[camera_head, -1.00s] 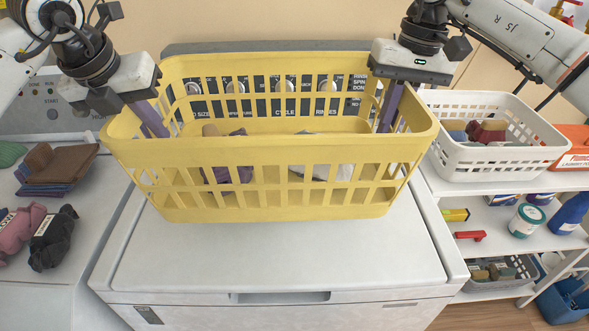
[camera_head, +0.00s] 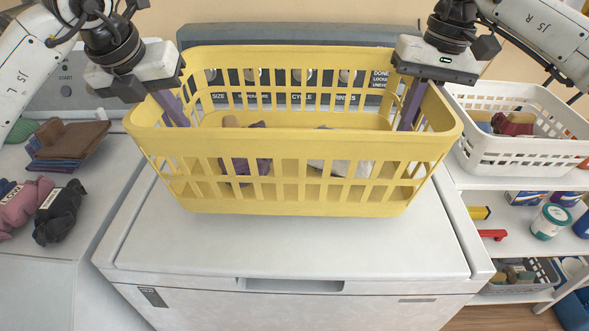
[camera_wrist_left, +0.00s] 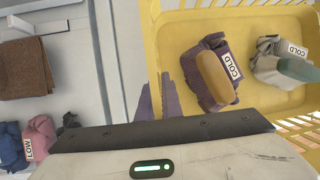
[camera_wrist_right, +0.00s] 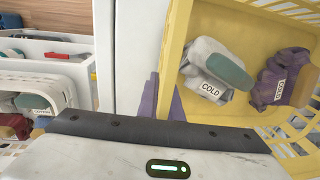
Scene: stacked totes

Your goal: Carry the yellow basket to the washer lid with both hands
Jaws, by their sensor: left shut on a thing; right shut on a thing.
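The yellow basket (camera_head: 295,146) is over the white washer lid (camera_head: 290,247) in the head view, roughly level. Whether its base touches the lid I cannot tell. My left gripper (camera_head: 172,106) is shut on the basket's left end wall. My right gripper (camera_head: 411,104) is shut on its right end wall. In the left wrist view the purple fingers (camera_wrist_left: 160,98) straddle the yellow rim. Inside the basket lie a purple bundle (camera_wrist_left: 212,78) and a pale grey bundle (camera_wrist_right: 215,70), both labelled COLD.
Left of the washer, folded cloths (camera_head: 68,143), a pink bundle (camera_head: 24,208) and a dark bundle (camera_head: 60,212) lie on a white surface. At right, a white basket (camera_head: 525,150) stands on a shelf unit near the yellow basket's right end. The washer's control panel is behind.

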